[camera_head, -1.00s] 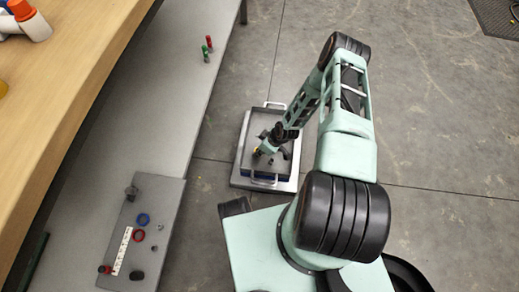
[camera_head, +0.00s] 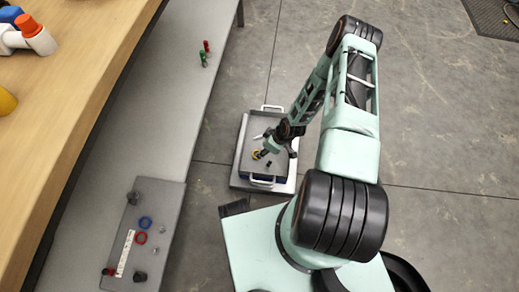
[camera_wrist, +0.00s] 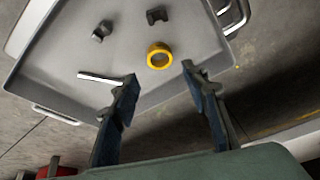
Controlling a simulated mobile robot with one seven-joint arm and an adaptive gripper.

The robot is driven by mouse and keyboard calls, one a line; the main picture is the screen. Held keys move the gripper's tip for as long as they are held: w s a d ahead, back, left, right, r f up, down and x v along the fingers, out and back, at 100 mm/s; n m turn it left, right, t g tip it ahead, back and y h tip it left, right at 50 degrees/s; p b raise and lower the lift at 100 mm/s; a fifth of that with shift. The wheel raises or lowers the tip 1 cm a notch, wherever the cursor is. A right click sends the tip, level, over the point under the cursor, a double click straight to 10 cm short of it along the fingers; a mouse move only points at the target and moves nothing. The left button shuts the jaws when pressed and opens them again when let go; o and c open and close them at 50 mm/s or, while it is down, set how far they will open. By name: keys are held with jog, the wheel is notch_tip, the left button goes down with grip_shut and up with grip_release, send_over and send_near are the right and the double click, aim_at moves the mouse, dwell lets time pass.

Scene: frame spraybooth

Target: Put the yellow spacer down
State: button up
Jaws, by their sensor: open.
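The yellow spacer (camera_wrist: 159,56) is a short ring. It lies in the grey tray (camera_wrist: 200,28), near one wall in the wrist view. In the head view the spacer (camera_head: 257,154) shows as a small yellow spot beside my fingers. My gripper (camera_wrist: 160,75) is open and empty. Its two fingertips stand apart, and the spacer shows between and beyond them, not gripped. In the head view my gripper (camera_head: 273,151) is over the tray (camera_head: 244,140). The exact gap between fingertips and spacer cannot be told.
The tray also holds a white rod (camera_wrist: 102,78) and two dark small parts (camera_wrist: 102,31) (camera_wrist: 157,15). A grey board (camera_head: 170,195) with blue (camera_head: 145,223) and red rings (camera_head: 140,238) lies on the lower shelf at left. Green and red pieces (camera_head: 204,57) stand farther back.

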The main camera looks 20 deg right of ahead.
jog(key=p+v, duration=0.1)
jog(key=v, duration=0.4)
dwell(0.4)
